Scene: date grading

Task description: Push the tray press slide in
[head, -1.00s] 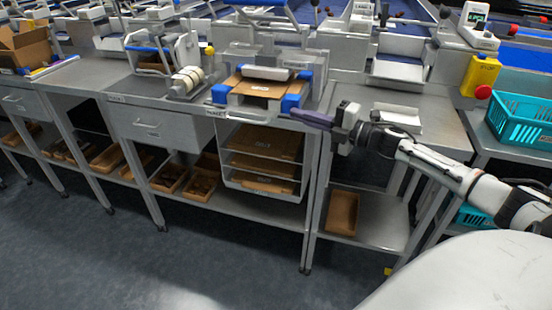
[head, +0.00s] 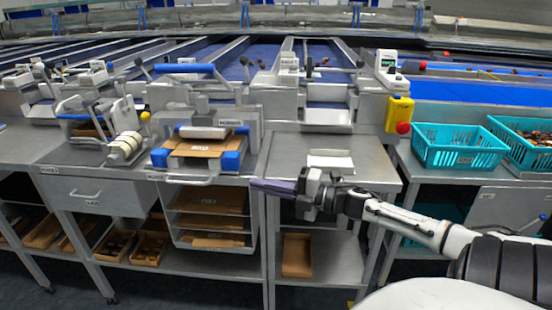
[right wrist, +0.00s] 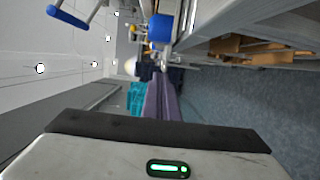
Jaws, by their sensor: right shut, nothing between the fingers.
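The tray press (head: 248,123) stands on the bench left of centre in the head view, with a raised blue-gripped lever (head: 185,68). Its slide (head: 190,180) has a pale front handle at the bench's front edge. A brown cardboard blank (head: 200,150) lies on it between blue corner blocks (head: 231,161). My right gripper (head: 258,186) is shut and empty, its purple fingers pointing left, in front of and just right of the slide's front corner. They appear apart. The fingers also show in the right wrist view (right wrist: 160,100), with a blue block (right wrist: 187,28) nearby. My left gripper is not in view.
A white tray (head: 330,160) lies on the bench right of the press. Teal crates (head: 458,150) and a yellow box with a red button (head: 398,114) stand further right. Shelves with cardboard (head: 212,222) sit below the press. The floor in front is clear.

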